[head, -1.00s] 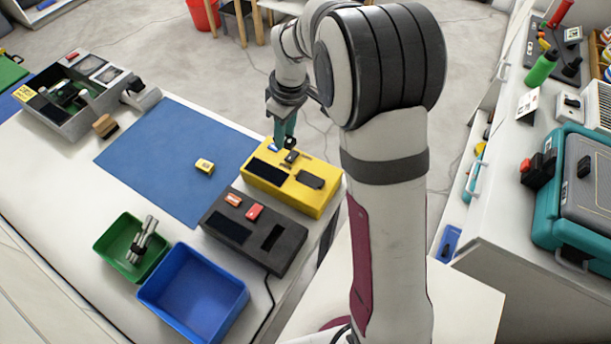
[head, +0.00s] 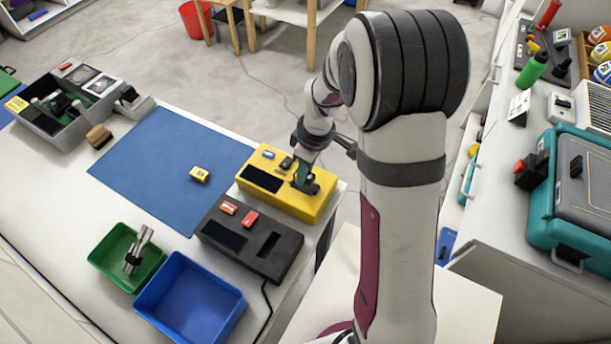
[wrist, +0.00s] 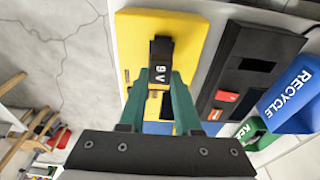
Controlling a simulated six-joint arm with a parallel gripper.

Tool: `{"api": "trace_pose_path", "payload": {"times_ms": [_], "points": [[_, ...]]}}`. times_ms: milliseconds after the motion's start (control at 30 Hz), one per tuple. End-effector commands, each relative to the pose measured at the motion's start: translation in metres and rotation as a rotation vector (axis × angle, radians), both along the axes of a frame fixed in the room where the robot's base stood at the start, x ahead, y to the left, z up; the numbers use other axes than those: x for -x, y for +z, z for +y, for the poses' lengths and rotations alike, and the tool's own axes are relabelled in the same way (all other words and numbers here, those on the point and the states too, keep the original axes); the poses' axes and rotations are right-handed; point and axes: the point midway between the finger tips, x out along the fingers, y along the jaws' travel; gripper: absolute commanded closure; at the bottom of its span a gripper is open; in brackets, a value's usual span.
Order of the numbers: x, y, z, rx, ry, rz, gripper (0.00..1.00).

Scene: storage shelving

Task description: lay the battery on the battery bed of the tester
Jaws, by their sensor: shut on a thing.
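My gripper (head: 304,182) is over the right end of the yellow tester (head: 262,197) in the head view. In the wrist view its green fingers (wrist: 160,77) are shut on a dark battery (wrist: 160,74) marked "9 V". The battery is at the dark battery bed (wrist: 161,46) of the yellow tester (wrist: 134,38). The fingers and battery cover part of the bed, and I cannot tell whether the battery touches it. The tester also has a dark screen (head: 261,179), a small blue part (head: 268,155) and a dark part (head: 287,162) on top.
A black device (head: 288,251) with red and orange parts stands close in front. A small yellow block (head: 199,174) lies on the blue mat (head: 150,165).

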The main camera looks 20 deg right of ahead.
Motion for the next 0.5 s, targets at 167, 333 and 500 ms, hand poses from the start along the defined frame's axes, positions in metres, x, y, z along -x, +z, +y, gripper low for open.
{"api": "trace_pose_path", "payload": {"times_ms": [167, 333, 500], "points": [[0.001, -0.028, 0.000, 0.000, -0.002, 0.003, 1.00], [0.000, -0.029, 0.000, 0.000, -0.001, 0.000, 1.00], [0.001, -0.032, 0.000, 0.000, -0.001, 0.002, 1.00]]}}
